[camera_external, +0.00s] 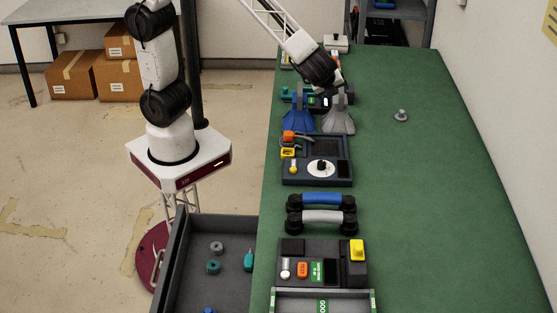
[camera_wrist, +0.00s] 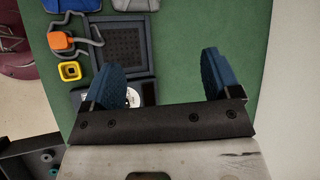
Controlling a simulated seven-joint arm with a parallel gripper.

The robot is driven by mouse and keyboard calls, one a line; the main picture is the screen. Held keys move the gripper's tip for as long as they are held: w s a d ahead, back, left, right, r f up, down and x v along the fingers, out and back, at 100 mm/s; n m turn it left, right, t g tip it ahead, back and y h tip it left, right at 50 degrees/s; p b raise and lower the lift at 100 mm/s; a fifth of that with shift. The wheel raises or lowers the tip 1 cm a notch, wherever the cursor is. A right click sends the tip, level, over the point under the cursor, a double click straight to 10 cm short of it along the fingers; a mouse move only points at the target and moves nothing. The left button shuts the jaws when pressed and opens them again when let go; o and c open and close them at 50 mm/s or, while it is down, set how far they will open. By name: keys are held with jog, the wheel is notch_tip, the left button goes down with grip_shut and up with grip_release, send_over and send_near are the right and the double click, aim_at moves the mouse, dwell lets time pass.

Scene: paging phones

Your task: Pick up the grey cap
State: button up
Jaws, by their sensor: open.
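A small grey knobbed piece (camera_external: 401,115), which looks like the grey cap, stands alone on the green table to the right of the row of devices. It is not seen in the wrist view. My gripper (camera_external: 335,86) is over the far part of the row, to the left of and beyond the grey piece, apart from it. In the wrist view my gripper (camera_wrist: 160,74) has its two blue fingers spread wide with nothing held between them.
A dark panel (camera_external: 330,174), blue and grey handsets (camera_external: 321,216) and another device (camera_external: 320,268) line the table's left side. The green table's right side (camera_external: 450,210) is clear.

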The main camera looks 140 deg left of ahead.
jog(key=w+a+f+m+g+y, duration=0.1)
jog(key=w+a+f+m, duration=0.1)
jog(key=a+f, duration=0.5)
jog(key=w+a+f+m+y, duration=0.2)
jog(key=w+a, duration=0.1)
jog(key=a, duration=0.7)
jog(key=m+g+y, duration=0.1)
jog(key=m+y, duration=0.1)
jog(key=m, duration=0.2)
send_near(401, 113)
jog(key=x, duration=0.2)
jog(key=shift+s+a, duration=0.1)
jog(key=shift+a, duration=0.25)
jog(key=shift+a+f, duration=0.3)
jog(key=shift+f, duration=0.05)
jog(key=shift+s, duration=0.1)
jog(key=shift+x, duration=1.2)
jog(key=shift+a, duration=0.15)
jog(key=shift+x, duration=2.5)
jog(key=shift+s, duration=0.1)
